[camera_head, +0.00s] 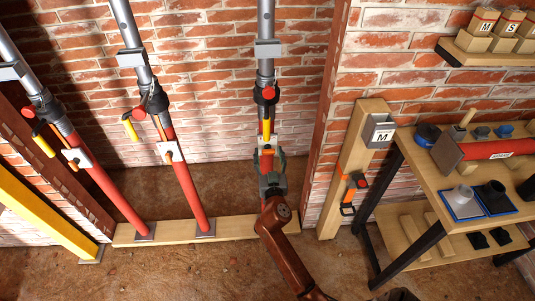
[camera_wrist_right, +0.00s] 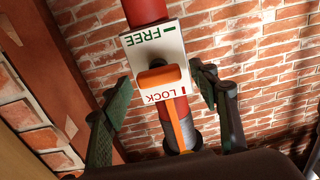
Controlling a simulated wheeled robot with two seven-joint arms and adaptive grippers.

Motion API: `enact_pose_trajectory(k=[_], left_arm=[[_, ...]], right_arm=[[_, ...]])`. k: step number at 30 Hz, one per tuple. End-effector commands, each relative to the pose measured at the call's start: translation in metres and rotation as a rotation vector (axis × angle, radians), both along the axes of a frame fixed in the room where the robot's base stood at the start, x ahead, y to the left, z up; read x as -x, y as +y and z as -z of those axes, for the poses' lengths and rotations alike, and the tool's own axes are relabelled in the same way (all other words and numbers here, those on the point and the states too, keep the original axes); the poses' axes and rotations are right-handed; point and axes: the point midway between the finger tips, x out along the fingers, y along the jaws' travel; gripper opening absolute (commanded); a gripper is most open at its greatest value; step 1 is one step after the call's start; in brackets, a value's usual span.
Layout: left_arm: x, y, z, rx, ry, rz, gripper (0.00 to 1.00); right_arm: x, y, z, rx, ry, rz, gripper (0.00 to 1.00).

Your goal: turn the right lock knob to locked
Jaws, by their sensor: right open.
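The right prop (camera_head: 265,95) is a red and grey post standing against the brick wall. In the wrist view its white plate (camera_wrist_right: 135,47) carries a green FREE mark at the top and a red LOCK mark at the lower end. An orange lock knob (camera_wrist_right: 158,77) sits on the plate, its bar lying crosswise between the two words; I cannot tell which mark it points to. My left gripper is out of view.
Two similar tilted props (camera_head: 185,185) stand to the left on a wooden sill (camera_head: 245,229). Floor in front is mostly clear.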

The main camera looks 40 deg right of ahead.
Motion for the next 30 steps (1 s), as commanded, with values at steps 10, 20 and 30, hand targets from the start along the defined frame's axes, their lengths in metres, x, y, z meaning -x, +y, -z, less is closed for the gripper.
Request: enact_pose_trajectory(k=[10, 20, 30], left_arm=[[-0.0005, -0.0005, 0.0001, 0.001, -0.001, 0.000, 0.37], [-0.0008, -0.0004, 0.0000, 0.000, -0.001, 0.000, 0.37], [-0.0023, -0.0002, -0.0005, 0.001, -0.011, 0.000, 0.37]], right_arm=[[-0.0004, 0.0008, 0.0002, 0.000, 0.000, -0.001, 0.34], [-0.0009, 0.0023, 0.0003, 0.000, 0.000, -0.003, 0.13], [-0.0010, 0.0026, 0.0001, 0.053, 0.034, -0.003, 0.13]])
